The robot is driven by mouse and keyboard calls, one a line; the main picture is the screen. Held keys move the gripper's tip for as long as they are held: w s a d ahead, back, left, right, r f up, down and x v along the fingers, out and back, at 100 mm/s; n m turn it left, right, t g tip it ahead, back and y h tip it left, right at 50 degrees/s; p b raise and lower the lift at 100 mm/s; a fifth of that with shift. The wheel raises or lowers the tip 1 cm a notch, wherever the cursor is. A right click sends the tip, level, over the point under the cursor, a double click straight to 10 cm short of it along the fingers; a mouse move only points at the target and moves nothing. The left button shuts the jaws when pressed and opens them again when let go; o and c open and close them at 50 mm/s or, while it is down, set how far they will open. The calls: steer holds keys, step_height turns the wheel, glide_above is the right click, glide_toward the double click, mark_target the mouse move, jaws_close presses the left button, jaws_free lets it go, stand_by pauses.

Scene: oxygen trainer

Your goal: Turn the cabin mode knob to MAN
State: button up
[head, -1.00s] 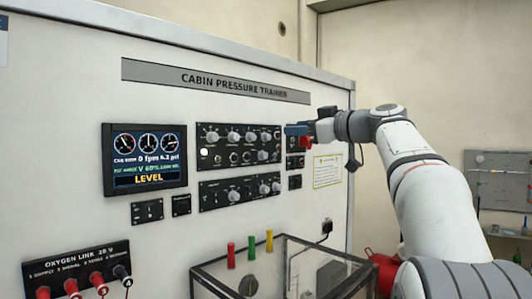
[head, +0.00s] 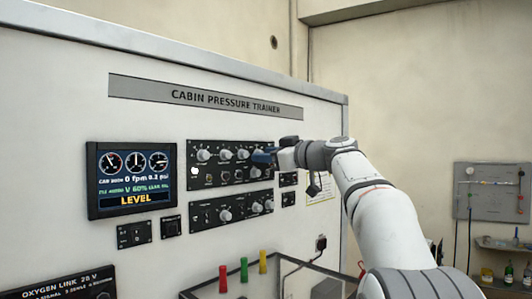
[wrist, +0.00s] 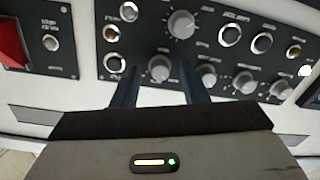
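The upper control panel (head: 229,184) on the cabin pressure trainer carries a row of grey knobs, with another knob and small switches below. Its labels are too small to read, so I cannot tell which knob is the cabin mode knob. My gripper (head: 258,158) is at the upper right of this panel and hides its end knob. In the wrist view, my gripper (wrist: 160,88) is open, with its two dark blue fingers pointing at the panel. A grey knob (wrist: 159,68) shows between the fingers. I cannot tell whether they touch it. A larger grey knob (wrist: 181,24) shows beyond.
A lit display (head: 134,178) reading LEVEL is on the left. A lower knob panel (head: 230,212) sits beneath. A red switch (wrist: 12,45) is beside the panel in the wrist view. A clear-sided case (head: 285,275) with coloured handles on top stands below.

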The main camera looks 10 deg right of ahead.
steer(key=shift+c, duration=0.3)
jaws_close()
steer(key=shift+m, duration=0.3)
steer(key=shift+m+t, duration=0.4)
steer(key=shift+m, duration=9.5)
steer(key=shift+f, duration=0.1)
steer(key=shift+o, duration=0.3)
jaws_free()
steer(key=shift+s, duration=0.1)
